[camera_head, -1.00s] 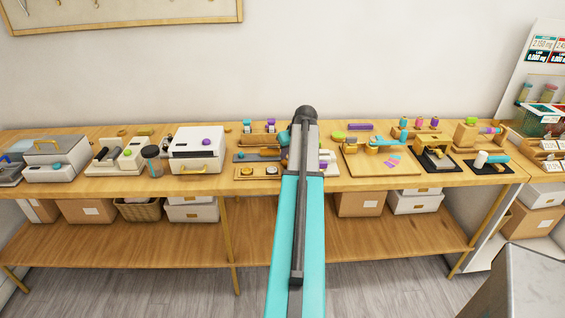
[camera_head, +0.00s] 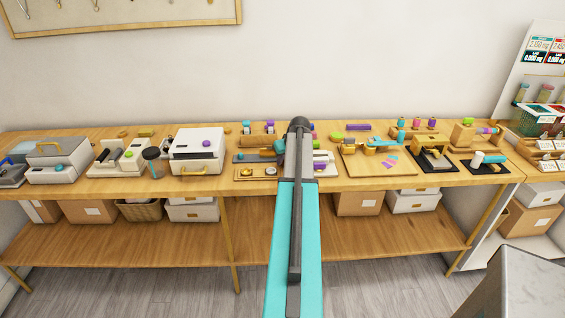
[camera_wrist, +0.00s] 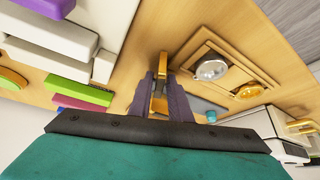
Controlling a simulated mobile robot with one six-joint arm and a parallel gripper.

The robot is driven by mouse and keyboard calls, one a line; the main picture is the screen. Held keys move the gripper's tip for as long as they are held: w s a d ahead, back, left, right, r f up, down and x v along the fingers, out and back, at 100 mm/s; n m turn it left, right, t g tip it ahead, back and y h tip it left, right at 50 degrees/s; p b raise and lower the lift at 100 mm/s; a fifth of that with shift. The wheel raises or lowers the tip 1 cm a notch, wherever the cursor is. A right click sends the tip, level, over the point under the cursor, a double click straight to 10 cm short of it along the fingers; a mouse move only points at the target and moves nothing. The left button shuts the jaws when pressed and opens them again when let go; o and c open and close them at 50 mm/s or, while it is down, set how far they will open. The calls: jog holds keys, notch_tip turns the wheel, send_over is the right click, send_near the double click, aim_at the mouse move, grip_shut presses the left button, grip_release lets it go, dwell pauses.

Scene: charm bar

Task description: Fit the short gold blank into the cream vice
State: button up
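My gripper (camera_wrist: 162,95) is shut on a short gold blank (camera_wrist: 159,84) in the wrist view. The blank stands between the dark fingers and sticks out past their tips, above the wooden bench. A cream block-like fixture, apparently the cream vice (camera_wrist: 65,66), lies at the upper left of the wrist view, apart from the blank. In the head view the cream fixture (camera_head: 323,170) shows just right of my arm, which partly hides it. My gripper and the blank cannot be made out in the head view behind my arm.
A wooden tray (camera_wrist: 223,50) with a silver and a gold round piece lies right of my gripper in the wrist view. A white box (camera_head: 197,145) with a gold handle stands further left. Purple and green pieces (camera_wrist: 78,91) lie near the cream fixture. Bare bench shows between them.

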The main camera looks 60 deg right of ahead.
jog(key=shift+r, duration=0.1)
dwell(0.3)
grip_shut()
jog(key=shift+r, duration=0.1)
jog(key=shift+r+b, duration=0.8)
jog(key=shift+r, duration=0.7)
jog(key=s+a+r+b, duration=0.1)
jog(key=a+b, duration=0.2)
jog(key=a, duration=1.3)
jog(key=shift+r+b, duration=0.3)
jog(key=shift+r, duration=0.05)
